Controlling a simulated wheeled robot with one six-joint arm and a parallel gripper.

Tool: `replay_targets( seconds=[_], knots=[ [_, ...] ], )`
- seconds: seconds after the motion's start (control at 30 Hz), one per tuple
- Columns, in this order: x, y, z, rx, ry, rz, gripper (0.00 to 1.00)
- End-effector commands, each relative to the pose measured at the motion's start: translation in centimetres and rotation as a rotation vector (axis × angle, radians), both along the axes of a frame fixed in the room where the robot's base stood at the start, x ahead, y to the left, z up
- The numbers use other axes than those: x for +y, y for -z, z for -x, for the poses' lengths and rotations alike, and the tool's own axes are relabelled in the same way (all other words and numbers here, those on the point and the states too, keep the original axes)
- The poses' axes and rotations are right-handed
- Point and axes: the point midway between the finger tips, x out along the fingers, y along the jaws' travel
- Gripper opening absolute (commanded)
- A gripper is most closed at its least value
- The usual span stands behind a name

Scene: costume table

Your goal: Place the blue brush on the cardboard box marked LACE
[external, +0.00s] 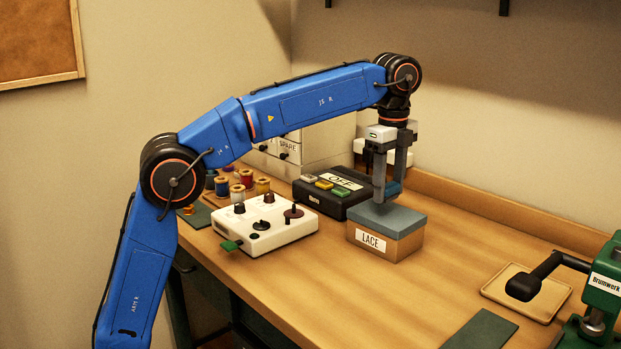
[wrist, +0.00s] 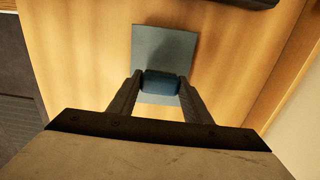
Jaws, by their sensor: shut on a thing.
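The cardboard box marked LACE (external: 400,246) stands on the table with a grey-blue lid and a white label on its front. In the wrist view its lid (wrist: 165,42) lies beneath the fingers. My gripper (external: 390,190) points straight down over the lid and is shut on the blue brush. The blue brush (external: 394,187) shows only in part behind a finger. In the wrist view the brush (wrist: 160,82) sits between the fingertips (wrist: 160,86). It looks close above the lid; I cannot tell whether it touches.
A black case (external: 322,200) with coloured buttons stands left behind the box. A white control box with knobs (external: 264,226), thread spools (external: 240,186) and a white drawer unit (external: 312,146) are further left. A shallow tray (external: 545,305) and green machine (external: 603,292) are right. Table around the box's front is clear.

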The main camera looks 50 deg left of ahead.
Motion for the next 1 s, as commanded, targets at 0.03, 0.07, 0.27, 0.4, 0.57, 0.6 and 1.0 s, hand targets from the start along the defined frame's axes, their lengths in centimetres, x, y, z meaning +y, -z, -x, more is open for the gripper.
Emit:
replay_targets(
  seconds=[0.03,0.07,0.27,0.4,0.57,0.6,1.0],
  knots=[
    [0.0,0.7,0.1,0.002,0.0,-0.001,0.23],
    [0.0,1.1,0.1,0.002,0.0,-0.001,0.23],
    [0.0,2.9,0.0,0.0,0.0,0.0,0.23],
    [0.0,3.0,0.0,0.0,0.0,0.0,0.23],
    [0.0,3.0,0.0,0.0,0.0,0.0,0.23],
    [0.0,3.1,0.0,0.0,0.0,0.0,0.23],
    [0.0,3.2,0.0,0.0,0.0,0.0,0.63]
  ],
)
